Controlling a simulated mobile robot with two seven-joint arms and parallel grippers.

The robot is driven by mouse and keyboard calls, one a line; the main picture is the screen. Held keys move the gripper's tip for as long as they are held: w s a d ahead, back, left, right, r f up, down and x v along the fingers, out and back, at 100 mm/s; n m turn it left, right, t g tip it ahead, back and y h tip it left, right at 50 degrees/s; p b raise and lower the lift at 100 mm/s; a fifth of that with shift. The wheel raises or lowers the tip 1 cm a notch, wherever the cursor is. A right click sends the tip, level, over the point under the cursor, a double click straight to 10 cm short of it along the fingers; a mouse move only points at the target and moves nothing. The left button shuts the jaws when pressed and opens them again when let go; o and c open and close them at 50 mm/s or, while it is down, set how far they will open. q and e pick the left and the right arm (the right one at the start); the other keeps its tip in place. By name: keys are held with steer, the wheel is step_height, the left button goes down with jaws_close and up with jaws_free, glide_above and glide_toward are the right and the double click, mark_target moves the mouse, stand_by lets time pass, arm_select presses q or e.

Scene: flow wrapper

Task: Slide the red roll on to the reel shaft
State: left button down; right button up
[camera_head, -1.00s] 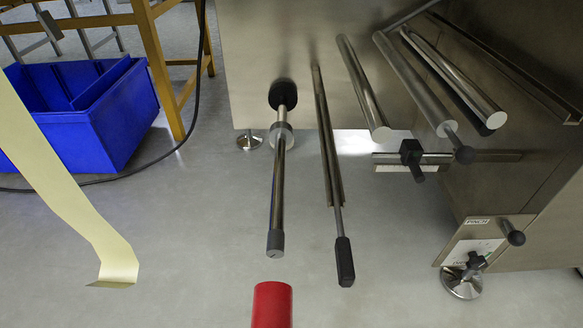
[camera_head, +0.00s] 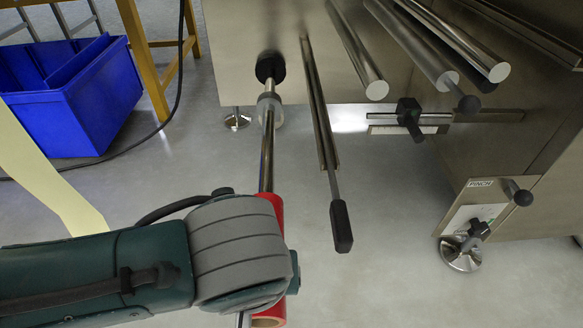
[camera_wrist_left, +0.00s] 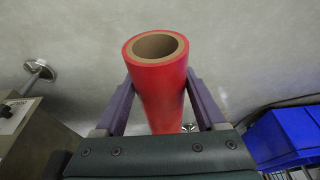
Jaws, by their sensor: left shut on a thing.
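The red roll (camera_head: 276,225) has a brown hollow core and lies lengthwise with the reel shaft in the head view. My left gripper (camera_wrist_left: 159,80) is shut on it, one finger on each side of the roll (camera_wrist_left: 165,95) in the left wrist view. My wrist covers much of the roll in the head view. The reel shaft (camera_head: 267,150), a metal rod with a grey collar, runs from the machine panel to the roll's far end. Its dark tip is hidden, apparently inside the roll; how deep I cannot tell. The core's near end looks empty. My right gripper is out of view.
A thin rod with a black handle (camera_head: 341,226) hangs just right of the shaft. Metal rollers (camera_head: 357,50) are at upper right. A blue bin (camera_head: 75,110) and a pale film strip (camera_head: 45,180) are at left. The floor between is open.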

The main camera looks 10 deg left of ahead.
mark_target(264, 197)
arm_select(q)
steer(key=w+b, duration=0.1)
steer(key=w, duration=0.1)
steer(key=w+a+b, duration=0.1)
steer(key=w+b, duration=0.1)
steer(key=shift+w+a+f, duration=0.1)
steer(key=shift+w+f, duration=0.05)
steer(key=shift+f, duration=0.05)
steer(key=shift+w+a+r+b, duration=0.15)
steer(key=shift+w+b, duration=0.2)
steer(key=shift+w, duration=0.25)
steer(key=shift+w+a+b, duration=0.15)
steer(key=shift+w+b, duration=0.15)
steer(key=shift+w, duration=0.25)
steer(key=w+b, duration=0.1)
steer(key=w, duration=0.1)
steer(key=w+a+b, duration=0.1)
steer(key=w, duration=0.1)
steer(key=shift+a, duration=0.1)
steer(key=shift+w+a+b, duration=0.25)
steer(key=shift+w+b, duration=0.45)
steer(key=shift+w, duration=0.25)
jaws_free()
steer(key=p+v, duration=1)
